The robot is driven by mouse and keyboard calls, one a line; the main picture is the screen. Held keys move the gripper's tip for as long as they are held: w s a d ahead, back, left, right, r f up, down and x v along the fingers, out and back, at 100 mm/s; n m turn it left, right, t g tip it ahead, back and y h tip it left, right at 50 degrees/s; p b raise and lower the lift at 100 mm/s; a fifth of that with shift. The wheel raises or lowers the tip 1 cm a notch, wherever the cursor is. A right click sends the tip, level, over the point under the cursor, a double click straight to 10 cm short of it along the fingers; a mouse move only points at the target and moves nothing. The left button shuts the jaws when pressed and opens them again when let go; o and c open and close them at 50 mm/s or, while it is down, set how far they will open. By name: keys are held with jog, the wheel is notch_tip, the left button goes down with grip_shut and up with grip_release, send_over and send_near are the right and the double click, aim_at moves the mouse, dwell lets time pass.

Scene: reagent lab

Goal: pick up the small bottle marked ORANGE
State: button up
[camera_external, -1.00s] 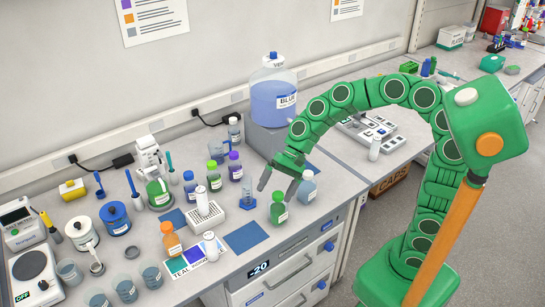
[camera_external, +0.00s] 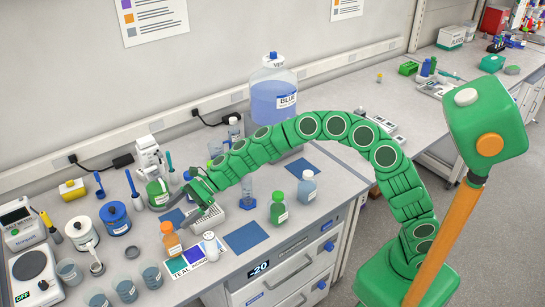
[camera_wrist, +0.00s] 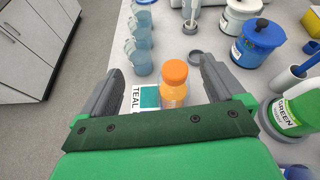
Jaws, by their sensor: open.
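The small orange bottle (camera_external: 171,239) with an orange cap stands upright near the front of the bench, at the edge of a printed TEAL card (camera_external: 184,265). In the wrist view the orange bottle (camera_wrist: 174,84) stands between my open fingers, nearer the right one, with the TEAL card (camera_wrist: 143,98) to its left. My gripper (camera_external: 187,190) is open and empty, above and just behind the bottle in the external view. In the wrist view my gripper (camera_wrist: 166,80) has a finger on each side. The bottle's label is mostly hidden there.
Several glass beakers (camera_external: 126,290) stand left of the bottle. A green bottle (camera_external: 278,208) stands farther right. A blue mat (camera_external: 246,237) is bare.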

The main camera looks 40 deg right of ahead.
aim_at(176, 231)
jog(key=w+a+f+m, duration=0.2)
jog(key=f, duration=0.1)
jog(key=shift+a+t, duration=0.3)
jog(key=shift+t, duration=0.1)
jog(key=shift+s+f, duration=0.15)
jog(key=shift+f, duration=3.15)
jog(key=shift+a+f, duration=0.25)
jog(key=shift+a, duration=0.05)
jog(key=shift+x, duration=1.15)
jog(key=shift+r, duration=0.1)
jog(key=c, duration=1.2)
jog(key=shift+c, duration=0.2)
